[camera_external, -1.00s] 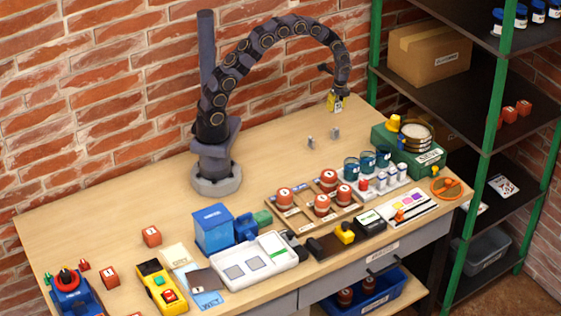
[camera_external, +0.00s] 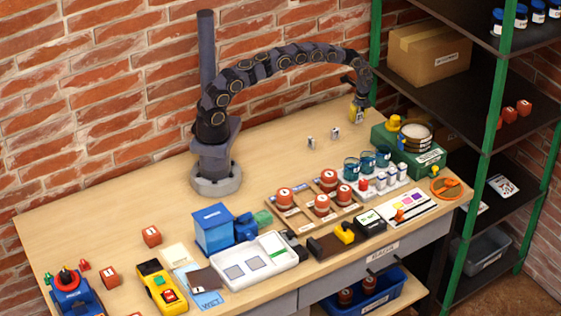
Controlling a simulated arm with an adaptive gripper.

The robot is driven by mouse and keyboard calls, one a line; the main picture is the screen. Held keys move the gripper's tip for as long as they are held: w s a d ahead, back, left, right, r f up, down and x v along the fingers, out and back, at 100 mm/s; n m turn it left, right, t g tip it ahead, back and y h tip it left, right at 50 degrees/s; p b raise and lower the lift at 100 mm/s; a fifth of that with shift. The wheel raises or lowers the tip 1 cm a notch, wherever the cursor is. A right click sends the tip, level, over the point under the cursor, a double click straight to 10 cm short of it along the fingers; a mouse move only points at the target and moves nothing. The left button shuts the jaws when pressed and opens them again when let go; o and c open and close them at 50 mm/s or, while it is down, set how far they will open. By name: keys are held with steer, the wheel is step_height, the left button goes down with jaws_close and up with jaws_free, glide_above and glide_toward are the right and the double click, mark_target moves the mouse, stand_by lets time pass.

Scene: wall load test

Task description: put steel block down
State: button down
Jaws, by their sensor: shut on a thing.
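My gripper (camera_external: 359,115) is at the back right of the table, behind the green box. Two small grey blocks stand on the table to the left of my gripper: a nearer one (camera_external: 311,143) and a farther one (camera_external: 335,133).
A green box (camera_external: 425,162) with a round pan (camera_external: 415,137) and a yellow thing on it stands just right of my gripper. Blue-green cups (camera_external: 367,161) stand in front. A green shelf post (camera_external: 376,50) rises close behind. The table (camera_external: 275,160) left of the small blocks is clear.

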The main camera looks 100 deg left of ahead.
mark_target(357, 129)
steer(key=shift+w+a+f, duration=0.1)
steer(key=shift+a+f, duration=0.05)
steer(key=shift+f, duration=1.55)
steer(key=shift+f, duration=0.1)
steer(key=c, duration=0.8)
jaws_free()
steer(key=shift+c, duration=0.2)
step_height(357, 129, up, 12)
steer(key=w+d, duration=0.1)
steer(key=shift+d, duration=0.2)
steer(key=shift+w, duration=0.15)
